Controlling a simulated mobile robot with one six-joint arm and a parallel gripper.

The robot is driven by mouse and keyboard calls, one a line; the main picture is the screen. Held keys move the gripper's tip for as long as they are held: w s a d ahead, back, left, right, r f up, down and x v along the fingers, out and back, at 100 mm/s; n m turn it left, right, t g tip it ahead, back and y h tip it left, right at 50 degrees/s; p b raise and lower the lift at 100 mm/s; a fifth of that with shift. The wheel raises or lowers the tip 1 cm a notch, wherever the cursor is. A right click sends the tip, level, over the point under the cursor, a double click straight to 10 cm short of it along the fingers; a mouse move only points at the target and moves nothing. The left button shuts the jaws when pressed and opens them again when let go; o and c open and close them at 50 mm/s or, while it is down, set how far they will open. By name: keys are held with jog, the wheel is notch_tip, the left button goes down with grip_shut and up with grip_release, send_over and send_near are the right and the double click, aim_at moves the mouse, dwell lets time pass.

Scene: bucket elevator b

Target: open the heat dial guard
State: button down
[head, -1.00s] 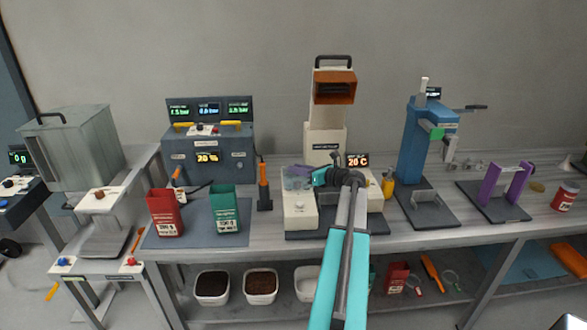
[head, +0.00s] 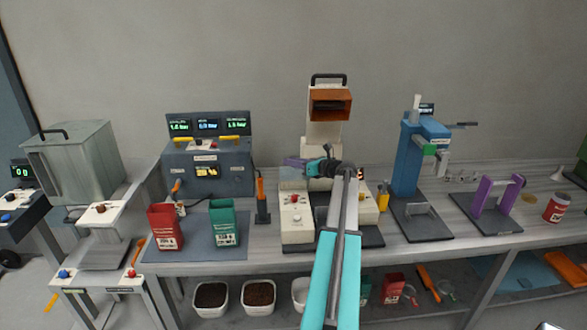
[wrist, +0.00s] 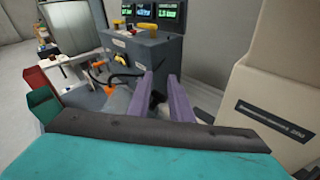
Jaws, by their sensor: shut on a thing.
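The heat sealer-like machine (head: 324,130) stands in the middle of the bench, with a white control block at its front left. A pale, see-through guard (head: 291,177) stands raised at the back of that block. A red dial (head: 296,199) shows uncovered in front of it. My gripper (head: 293,162) reaches in from the right, with its purple fingers at the guard's upper edge, shut on the guard. The wrist view shows the two fingers (wrist: 160,85) close together, with a dark shape between them; the guard is not clear there.
A grey console (head: 208,165) with lit displays stands left on the bench. Red (head: 166,226) and green (head: 223,222) bags stand in front of it. An orange-handled tool (head: 261,195) stands just left of the machine. A blue press (head: 406,165) is to the right.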

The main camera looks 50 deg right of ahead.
jog(key=shift+w+d+f, duration=0.15)
jog(key=shift+w+d, duration=0.1)
jog(key=shift+d, duration=0.35)
jog(key=shift+f, duration=0.15)
jog(key=c, duration=1.8)
grip_release()
jog(key=shift+o, duration=0.9)
jog(key=shift+d+f, duration=0.2)
jog(key=shift+d, duration=0.05)
jog(key=shift+w+a+r, duration=0.1)
jog(key=shift+r, duration=0.05)
jog(key=shift+r, duration=0.1)
jog(key=s+r+b, duration=0.2)
jog(key=s+b, duration=0.2)
jog(key=s, duration=0.9)
jog(key=shift+s+a+r, duration=0.25)
jog(key=shift+a+r, duration=0.1)
jog(key=shift+a, duration=0.1)
